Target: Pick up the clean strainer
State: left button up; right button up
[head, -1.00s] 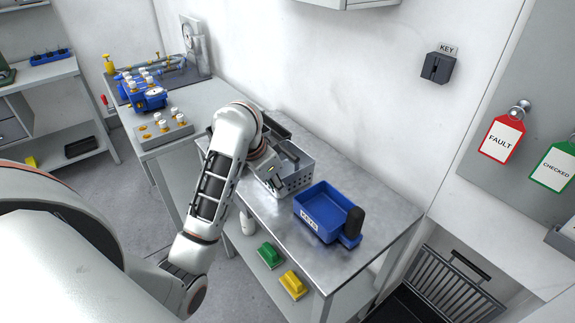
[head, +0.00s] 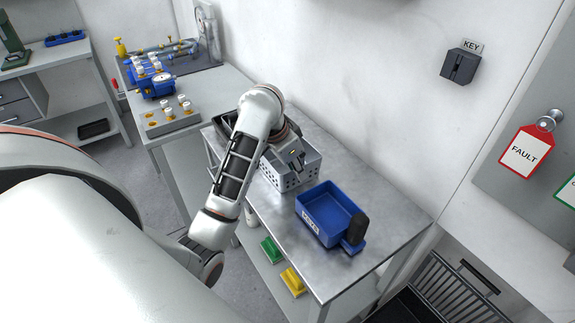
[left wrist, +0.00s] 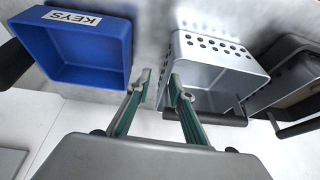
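The grey perforated strainer (head: 293,178) sits on the metal table in the head view, partly hidden by my left arm. In the left wrist view the strainer (left wrist: 208,62) looks clean inside, with a black handle along its near side. My left gripper (left wrist: 160,82) is open, its two green-sided fingers apart at the strainer's left wall. The wall seems to lie in the gap, but contact is unclear. In the head view the left gripper (head: 295,158) is over the strainer. My right gripper is not in view.
A blue KEYS bin (head: 328,208) with a black handle stands to the strainer's right. A darker container (left wrist: 290,78) with a black handle is on its other side. Green (head: 271,250) and yellow (head: 293,282) blocks lie on the lower shelf. The table's right end is bare.

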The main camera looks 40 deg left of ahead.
pick_arm(q)
jog(key=x, duration=0.4)
jog(key=shift+s+f, duration=0.35)
jog(key=shift+w+d+f, duration=0.1)
jog(key=shift+w+f, duration=0.1)
jog(key=shift+f, duration=0.15)
grip_shut()
